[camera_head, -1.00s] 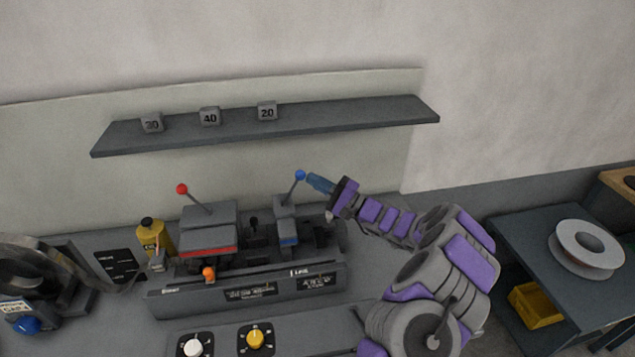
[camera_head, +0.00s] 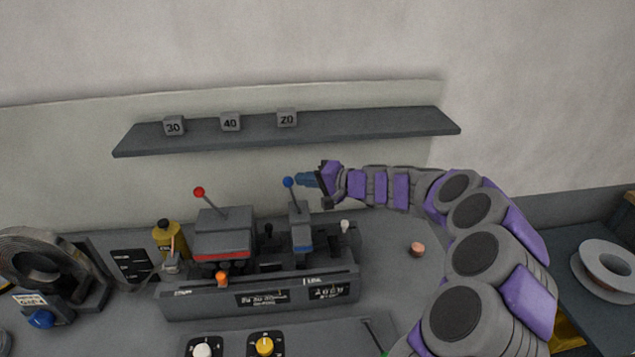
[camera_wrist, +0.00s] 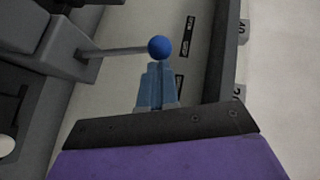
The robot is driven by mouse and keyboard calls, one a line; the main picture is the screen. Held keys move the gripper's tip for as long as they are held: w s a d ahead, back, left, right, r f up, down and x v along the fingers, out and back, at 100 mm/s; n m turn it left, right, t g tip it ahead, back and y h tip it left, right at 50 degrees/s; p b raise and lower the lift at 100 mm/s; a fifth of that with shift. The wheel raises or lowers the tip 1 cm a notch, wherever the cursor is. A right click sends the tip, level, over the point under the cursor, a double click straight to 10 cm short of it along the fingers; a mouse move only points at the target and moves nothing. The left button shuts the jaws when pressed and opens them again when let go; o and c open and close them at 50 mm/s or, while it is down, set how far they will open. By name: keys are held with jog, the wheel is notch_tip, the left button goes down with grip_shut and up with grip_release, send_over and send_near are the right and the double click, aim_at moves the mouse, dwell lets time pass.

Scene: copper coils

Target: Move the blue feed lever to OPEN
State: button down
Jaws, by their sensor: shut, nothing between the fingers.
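The blue feed lever's ball knob (camera_head: 288,182) stands on a thin rod above the right part of the grey machine (camera_head: 207,298). In the head view the rod leans slightly left. The knob also shows in the wrist view (camera_wrist: 159,47), just past my fingertips. My gripper (camera_head: 305,180) is shut and empty, with its blue fingers at the right side of the knob. In the wrist view the fingertips (camera_wrist: 157,68) look very close to the knob; I cannot tell whether they touch it. No OPEN marking is readable.
A red-knobbed lever (camera_head: 199,192) stands to the left on the same machine. A shelf (camera_head: 370,127) with number blocks runs along the wall above. A yellow bottle (camera_head: 167,239) and a coil (camera_head: 45,262) are at the left. White and yellow dials (camera_head: 265,346) sit in front.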

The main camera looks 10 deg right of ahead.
aim_at(290, 181)
jog(key=a+n+h+p, duration=0.1)
jog(key=a+h, duration=0.1)
jog(key=a, duration=0.1)
jog(key=shift+a+r+g, duration=0.1)
jog(key=shift+a+g, duration=0.15)
jog(key=shift+g, duration=0.15)
jog(key=shift+n+h, duration=0.3)
jog(key=shift+h, duration=0.1)
jog(key=shift+a, duration=0.1)
